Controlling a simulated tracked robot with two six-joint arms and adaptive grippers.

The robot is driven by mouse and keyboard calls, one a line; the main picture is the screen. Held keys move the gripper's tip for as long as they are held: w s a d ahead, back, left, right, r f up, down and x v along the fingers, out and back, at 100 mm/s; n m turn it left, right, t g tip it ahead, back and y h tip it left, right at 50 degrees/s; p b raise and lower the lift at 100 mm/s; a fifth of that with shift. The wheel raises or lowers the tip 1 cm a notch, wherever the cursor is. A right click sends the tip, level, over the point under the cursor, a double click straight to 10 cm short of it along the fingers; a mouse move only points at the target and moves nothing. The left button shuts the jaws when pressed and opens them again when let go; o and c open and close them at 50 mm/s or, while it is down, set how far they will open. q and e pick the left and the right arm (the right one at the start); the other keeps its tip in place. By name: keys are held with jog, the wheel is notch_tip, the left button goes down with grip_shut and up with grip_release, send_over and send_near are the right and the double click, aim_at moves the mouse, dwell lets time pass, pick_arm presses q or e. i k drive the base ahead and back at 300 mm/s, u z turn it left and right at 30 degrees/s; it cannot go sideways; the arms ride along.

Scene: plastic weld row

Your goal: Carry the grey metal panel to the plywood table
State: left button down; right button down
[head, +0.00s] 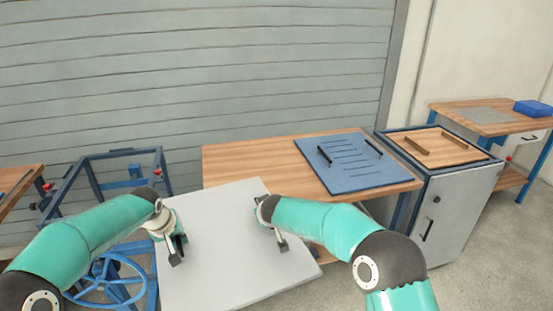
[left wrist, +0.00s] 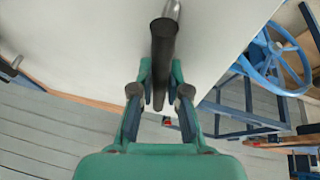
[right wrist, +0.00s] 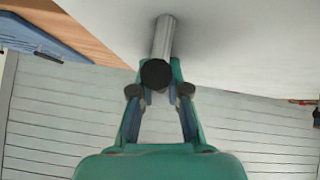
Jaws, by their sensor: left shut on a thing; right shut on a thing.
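The grey metal panel (head: 225,265) is a wide pale sheet held in front of the wood-topped table (head: 255,152), which I take for the plywood table. It hides part of that table's front left. Its far edge overlaps the tabletop in the head view; I cannot tell whether they touch. My left gripper (head: 175,252) is shut on a dark handle (left wrist: 163,45) on the panel's left side. My right gripper (head: 281,243) is shut on the other handle (right wrist: 163,40), a metal bar with a dark end, on the right side. The panel also shows in both wrist views (left wrist: 100,35) (right wrist: 240,45).
A blue slotted panel (head: 355,172) with two dark handles lies on the table's right. A grey cabinet (head: 445,215) holding a wooden panel (head: 432,146) stands right of it. A blue frame (head: 110,165) with a handwheel (head: 105,285) stands left. The tabletop's left is clear.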

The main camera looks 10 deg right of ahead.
aim_at(257, 173)
jog(key=u, duration=0.1)
jog(key=i, duration=1.3)
jog(key=z, duration=0.4)
